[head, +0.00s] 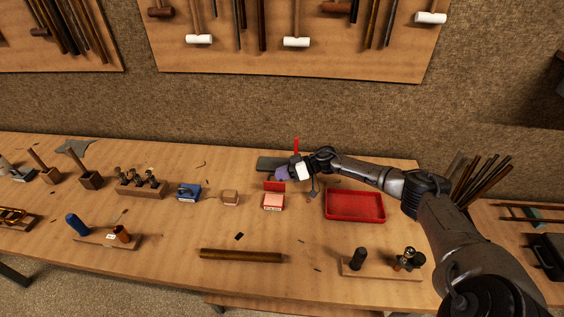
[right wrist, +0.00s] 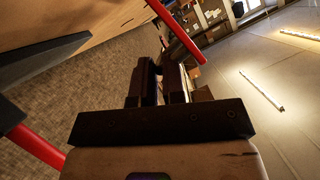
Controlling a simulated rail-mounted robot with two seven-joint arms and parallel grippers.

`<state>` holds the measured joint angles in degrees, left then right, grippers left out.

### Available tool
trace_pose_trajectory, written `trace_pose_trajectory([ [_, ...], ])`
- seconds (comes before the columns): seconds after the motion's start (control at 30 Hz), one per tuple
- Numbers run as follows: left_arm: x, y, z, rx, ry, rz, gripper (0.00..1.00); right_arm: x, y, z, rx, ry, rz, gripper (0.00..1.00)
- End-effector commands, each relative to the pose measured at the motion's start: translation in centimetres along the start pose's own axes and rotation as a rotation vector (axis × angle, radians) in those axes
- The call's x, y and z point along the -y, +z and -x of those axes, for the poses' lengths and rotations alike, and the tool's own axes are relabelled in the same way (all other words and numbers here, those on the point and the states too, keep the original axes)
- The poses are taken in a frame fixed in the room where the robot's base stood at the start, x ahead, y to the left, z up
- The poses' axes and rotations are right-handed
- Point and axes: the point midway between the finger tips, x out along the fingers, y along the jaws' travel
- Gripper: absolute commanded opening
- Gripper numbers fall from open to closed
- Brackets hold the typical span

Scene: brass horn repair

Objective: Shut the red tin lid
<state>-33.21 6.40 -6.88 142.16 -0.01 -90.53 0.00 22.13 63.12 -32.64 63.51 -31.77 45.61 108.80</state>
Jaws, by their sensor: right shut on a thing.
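The red tin (head: 273,202) stands on the bench left of the red tray, with a pale label on its front. Its red lid (head: 275,186) is raised at the back, so the tin is open. My right gripper (head: 286,173) is just behind and above the tin, apart from the lid as far as I can see. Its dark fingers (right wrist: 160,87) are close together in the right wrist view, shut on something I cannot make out. A purple shape and an upright red bar (head: 296,146) show at the gripper. My left gripper is out of view.
The red tray (head: 355,205) lies right of the tin. A blue tin (head: 189,192) and a small wooden block (head: 229,197) are to its left. A brown rod (head: 241,255) lies in front. A dark flat block (head: 270,163) is behind.

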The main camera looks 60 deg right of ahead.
Motion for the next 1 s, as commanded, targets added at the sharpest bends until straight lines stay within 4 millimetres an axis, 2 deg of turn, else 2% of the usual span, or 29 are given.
trace_pose_trajectory([
  [0.03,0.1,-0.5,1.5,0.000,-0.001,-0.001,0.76,0.5,-0.6,0.3,0.000,0.010,0.022,0.00],
  [0.3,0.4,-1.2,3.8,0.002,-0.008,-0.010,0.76,1.2,-0.3,0.1,0.000,0.054,0.130,0.00],
  [0.53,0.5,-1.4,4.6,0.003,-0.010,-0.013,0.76,1.4,0.0,0.0,-0.002,0.072,0.174,0.00],
  [0.97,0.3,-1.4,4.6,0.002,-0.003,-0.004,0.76,1.4,0.1,-0.1,-0.002,0.076,0.182,0.00],
  [1.0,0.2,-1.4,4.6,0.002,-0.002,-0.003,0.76,1.4,0.1,-0.1,-0.002,0.076,0.182,0.11],
])
